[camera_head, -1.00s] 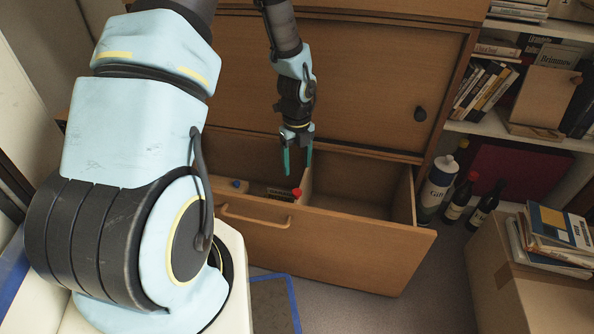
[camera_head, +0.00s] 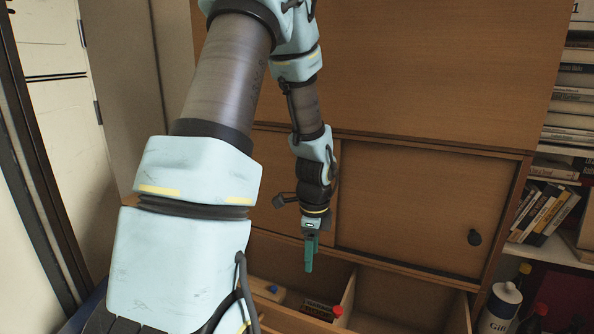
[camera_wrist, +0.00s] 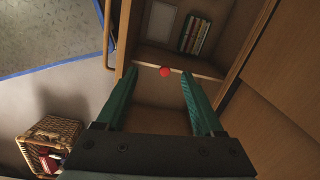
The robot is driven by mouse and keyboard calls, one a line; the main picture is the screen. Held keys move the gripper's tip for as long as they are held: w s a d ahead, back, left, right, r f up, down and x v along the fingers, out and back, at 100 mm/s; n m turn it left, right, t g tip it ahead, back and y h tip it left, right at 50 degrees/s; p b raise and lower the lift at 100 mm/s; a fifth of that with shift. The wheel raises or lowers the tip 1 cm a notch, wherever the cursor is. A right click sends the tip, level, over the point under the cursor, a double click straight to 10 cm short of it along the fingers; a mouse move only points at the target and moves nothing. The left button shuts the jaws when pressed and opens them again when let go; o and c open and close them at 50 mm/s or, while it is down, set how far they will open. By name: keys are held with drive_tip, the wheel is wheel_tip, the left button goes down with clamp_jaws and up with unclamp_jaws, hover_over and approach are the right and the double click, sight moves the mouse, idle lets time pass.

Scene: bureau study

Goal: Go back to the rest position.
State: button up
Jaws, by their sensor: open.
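My gripper (camera_head: 310,254) hangs from my arm above the open drawer, pointing down, in the head view. The wrist view shows its two green fingers (camera_wrist: 157,98) spread apart with nothing between them. The open drawer (camera_head: 355,298) of the wooden cabinet lies below, with a divider (camera_head: 347,291) inside. A red round thing (camera_head: 337,311) is at the divider, below my gripper; it also shows in the wrist view (camera_wrist: 165,71) beyond the fingertips.
A bookshelf (camera_head: 545,245) and a white bottle (camera_head: 500,305) are at the right. A wicker basket (camera_wrist: 50,138) with things in it stands on the floor.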

drive_tip(key=s+a+r+n+t, duration=0.1)
drive_tip(key=s+a+r+n, duration=0.85)
drive_tip(key=n, duration=0.95)
wheel_tip(320, 180, up, 32)
drive_tip(key=a+n+p, duration=0.1)
drive_tip(key=p, duration=3)
drive_tip(key=shift+w+a, duration=0.15)
drive_tip(key=shift+w, duration=0.3)
